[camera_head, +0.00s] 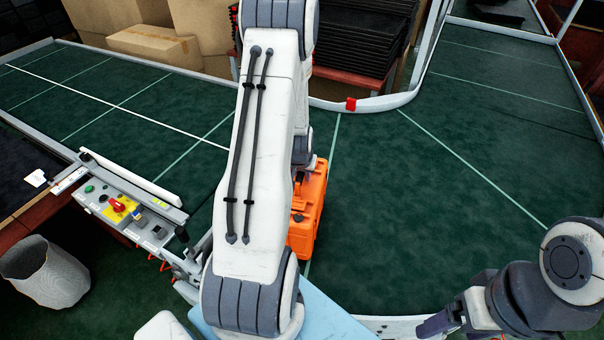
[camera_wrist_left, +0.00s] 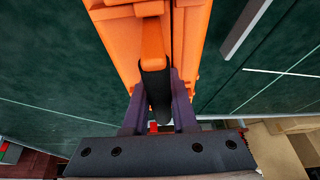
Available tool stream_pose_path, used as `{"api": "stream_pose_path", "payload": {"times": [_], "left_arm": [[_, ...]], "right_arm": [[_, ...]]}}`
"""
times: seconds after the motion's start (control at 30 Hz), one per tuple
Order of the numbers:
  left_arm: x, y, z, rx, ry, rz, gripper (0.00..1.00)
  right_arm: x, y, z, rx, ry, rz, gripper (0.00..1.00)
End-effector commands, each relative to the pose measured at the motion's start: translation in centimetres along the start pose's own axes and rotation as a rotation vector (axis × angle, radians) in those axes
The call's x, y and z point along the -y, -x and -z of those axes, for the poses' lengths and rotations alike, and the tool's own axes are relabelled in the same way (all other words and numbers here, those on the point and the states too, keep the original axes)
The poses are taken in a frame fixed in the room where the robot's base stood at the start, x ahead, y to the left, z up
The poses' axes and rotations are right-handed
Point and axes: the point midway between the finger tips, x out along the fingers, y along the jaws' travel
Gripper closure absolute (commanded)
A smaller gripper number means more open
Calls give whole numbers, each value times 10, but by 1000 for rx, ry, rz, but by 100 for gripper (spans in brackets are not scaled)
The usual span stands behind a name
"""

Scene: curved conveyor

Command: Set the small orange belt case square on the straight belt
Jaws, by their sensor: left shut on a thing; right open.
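The small orange case (camera_head: 308,212) is upright on or just above the green belt, near a pale cross line; I cannot tell whether it touches the belt. My left arm covers its left part in the head view. My left gripper (camera_head: 303,172) is at the case's far upper end. In the left wrist view, the left gripper's fingers (camera_wrist_left: 158,92) are closed on the handle of the orange case (camera_wrist_left: 190,30). The straight belt (camera_head: 130,95) runs to the upper left. My right gripper (camera_head: 440,322) is at the lower right, open, partly cut off by the frame.
The curved belt (camera_head: 430,220) spreads to the right and is clear. A control box (camera_head: 118,207) with a red switch stands at the left edge. A metal guide bar (camera_head: 130,178) lies beside it. Cardboard boxes (camera_head: 150,45) and dark stacked trays (camera_head: 365,50) stand behind the rail.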

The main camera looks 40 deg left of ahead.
Motion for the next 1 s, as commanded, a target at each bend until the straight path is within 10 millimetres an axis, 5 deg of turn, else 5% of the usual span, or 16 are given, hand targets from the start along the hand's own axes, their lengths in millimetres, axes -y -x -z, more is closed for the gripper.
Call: {"api": "stream_pose_path", "payload": {"times": [0.17, 0.2, 0.27, 0.3, 0.7, 1.0], "left_arm": [[0, -2, 1, -6, 0, 0, 100], [0, -3, -1, 0, 0, 0, 70], [0, -2, -1, 0, 0, 0, 47], [0, -2, -1, 0, 0, 0, 44], [0, 4, 1, -1, 0, 0, 44], [0, 52, 1, -6, 0, 0, 44]], "right_arm": [[0, -2, 0, 0, 0, 0, 19], [0, -3, 0, 0, 0, 0, 19], [0, -2, 0, 0, 0, 0, 19], [0, -2, 0, 0, 0, 0, 19], [0, 0, 0, 0, 0, 0, 19], [-1, -9, 0, 0, -1, 0, 19]]}}
